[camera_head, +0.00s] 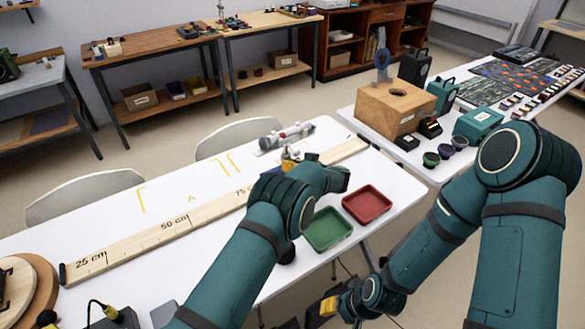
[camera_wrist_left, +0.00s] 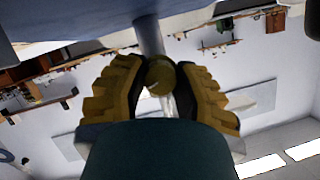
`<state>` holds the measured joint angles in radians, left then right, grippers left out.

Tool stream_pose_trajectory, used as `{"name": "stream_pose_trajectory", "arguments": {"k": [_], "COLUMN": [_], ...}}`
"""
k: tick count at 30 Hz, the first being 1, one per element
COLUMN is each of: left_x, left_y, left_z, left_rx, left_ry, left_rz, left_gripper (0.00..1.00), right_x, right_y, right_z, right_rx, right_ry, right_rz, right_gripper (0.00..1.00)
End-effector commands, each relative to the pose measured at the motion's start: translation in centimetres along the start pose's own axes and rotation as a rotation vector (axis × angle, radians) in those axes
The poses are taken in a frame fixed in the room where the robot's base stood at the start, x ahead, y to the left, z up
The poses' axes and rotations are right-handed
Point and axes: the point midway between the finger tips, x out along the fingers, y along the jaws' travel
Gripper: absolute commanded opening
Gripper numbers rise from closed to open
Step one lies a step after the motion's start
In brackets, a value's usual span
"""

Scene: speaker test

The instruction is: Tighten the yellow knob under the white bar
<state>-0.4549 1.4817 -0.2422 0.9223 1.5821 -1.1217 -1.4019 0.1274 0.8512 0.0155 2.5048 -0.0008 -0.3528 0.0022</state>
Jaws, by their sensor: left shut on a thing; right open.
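A white and grey bar-shaped device (camera_head: 285,137) lies at the far edge of the white table. My left gripper (camera_head: 290,160) is just in front of it in the head view, where its arm and wrist hide what it holds. In the left wrist view, the yellow fingers of my left gripper (camera_wrist_left: 165,88) are closed around the small round dull-yellow knob (camera_wrist_left: 160,74). A pale grey rod (camera_wrist_left: 149,36) meets the knob, beneath a large pale surface (camera_wrist_left: 85,18). My right gripper (camera_head: 328,305) is low by the table's front side, open and away from the knob.
The white table (camera_head: 110,225) carries a long wooden ruler (camera_head: 165,230), a green tray (camera_head: 327,229) and a red tray (camera_head: 367,204) near my left wrist. A second table at right holds a wooden box (camera_head: 392,108) and small cups (camera_head: 445,151).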

Motion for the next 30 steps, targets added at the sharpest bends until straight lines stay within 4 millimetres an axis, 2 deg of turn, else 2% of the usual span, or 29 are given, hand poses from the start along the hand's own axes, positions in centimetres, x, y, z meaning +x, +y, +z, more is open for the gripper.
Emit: {"name": "stream_pose_trajectory", "arguments": {"k": [15, 16, 18, 30], "left_x": [0.08, 0.08, 0.08, -0.52], "left_y": [-0.07, -0.07, -0.07, 0.03], "left_z": [-0.04, -0.05, -0.04, -0.05], "left_rx": [0.022, 0.022, 0.022, 0.022], "left_ry": [0.001, 0.001, 0.001, 0.0], "left_rz": [-0.011, -0.011, -0.011, -0.008], "left_gripper": [0.0, 0.38, 0.61, 0.61], "right_x": [0.16, 0.16, 0.16, 0.16], "right_y": [0.06, 0.06, 0.06, 0.05], "right_z": [-0.05, -0.05, -0.04, -0.04], "right_rx": [0.0, 0.0, 0.0, 0.0], "right_ry": [0.002, 0.002, 0.001, 0.001], "right_rz": [0.0, 0.0, 0.0, 0.0], "right_gripper": [0.47, 0.47, 0.47, 0.47]}}
